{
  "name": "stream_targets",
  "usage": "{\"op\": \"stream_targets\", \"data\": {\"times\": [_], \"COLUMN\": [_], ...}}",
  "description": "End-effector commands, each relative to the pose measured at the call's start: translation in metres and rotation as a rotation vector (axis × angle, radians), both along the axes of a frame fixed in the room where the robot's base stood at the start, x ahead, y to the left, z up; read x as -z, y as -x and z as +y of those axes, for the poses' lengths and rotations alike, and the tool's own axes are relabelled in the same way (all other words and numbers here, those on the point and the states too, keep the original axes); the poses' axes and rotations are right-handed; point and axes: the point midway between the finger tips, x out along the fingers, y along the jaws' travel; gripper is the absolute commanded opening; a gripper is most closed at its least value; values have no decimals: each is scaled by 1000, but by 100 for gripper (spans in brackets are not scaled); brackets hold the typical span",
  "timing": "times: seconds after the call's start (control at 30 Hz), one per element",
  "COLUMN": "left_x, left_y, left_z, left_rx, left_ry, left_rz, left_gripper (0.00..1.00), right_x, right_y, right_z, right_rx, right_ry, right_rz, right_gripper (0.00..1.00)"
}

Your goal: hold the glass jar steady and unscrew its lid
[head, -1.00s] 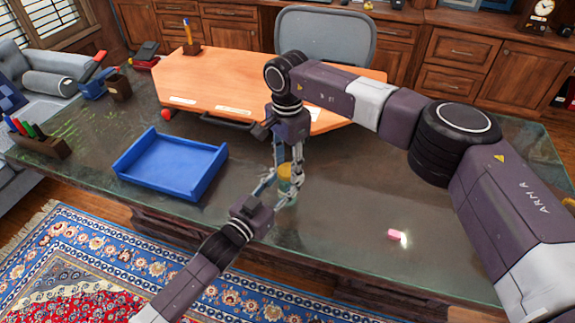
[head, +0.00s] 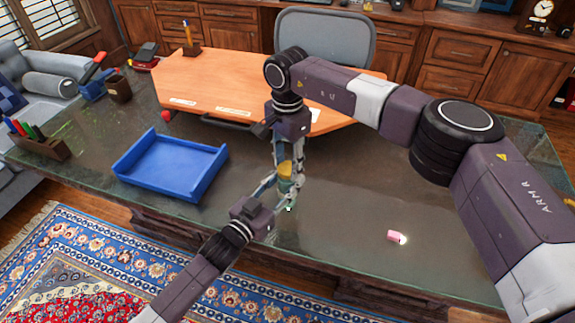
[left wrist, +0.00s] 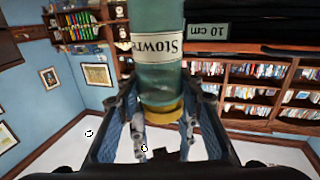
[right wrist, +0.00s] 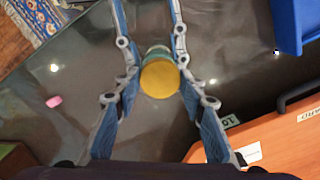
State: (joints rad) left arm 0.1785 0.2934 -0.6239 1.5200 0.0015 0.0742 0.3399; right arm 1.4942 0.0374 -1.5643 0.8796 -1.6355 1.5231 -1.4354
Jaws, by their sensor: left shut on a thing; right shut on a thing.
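The glass jar (head: 287,187) is teal, with a yellow lid (head: 285,169) on top. It stands near the front edge of the glass-topped desk. My left gripper (head: 279,193) reaches in from the front left and is shut on the jar. In the left wrist view the picture is upside down; the labelled jar body (left wrist: 157,75) and lid (left wrist: 163,113) show between its fingers. My right gripper (head: 287,172) points down from above, shut on the lid. In the right wrist view the round lid (right wrist: 160,79) hides most of the jar. Whether the lid is loose, I cannot tell.
A blue tray (head: 170,170) lies to the left on the desk. An orange board (head: 225,85) lies behind the jar. A pink object (head: 394,236) lies at the right. A pen holder (head: 38,147) stands at the far left. The glass between jar and pink object is clear.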

Motion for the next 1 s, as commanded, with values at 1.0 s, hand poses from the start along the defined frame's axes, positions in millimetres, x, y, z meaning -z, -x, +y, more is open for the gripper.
{"op": "stream_targets", "data": {"times": [1.0], "left_x": [-1], "left_y": [-1], "left_z": [0], "left_rx": [-1], "left_ry": [1], "left_rz": [-2], "left_gripper": [0], "right_x": [-43], "right_y": [0], "right_z": [1], "right_rx": [-1], "right_ry": [-1], "right_rz": [-1], "right_gripper": [8]}}
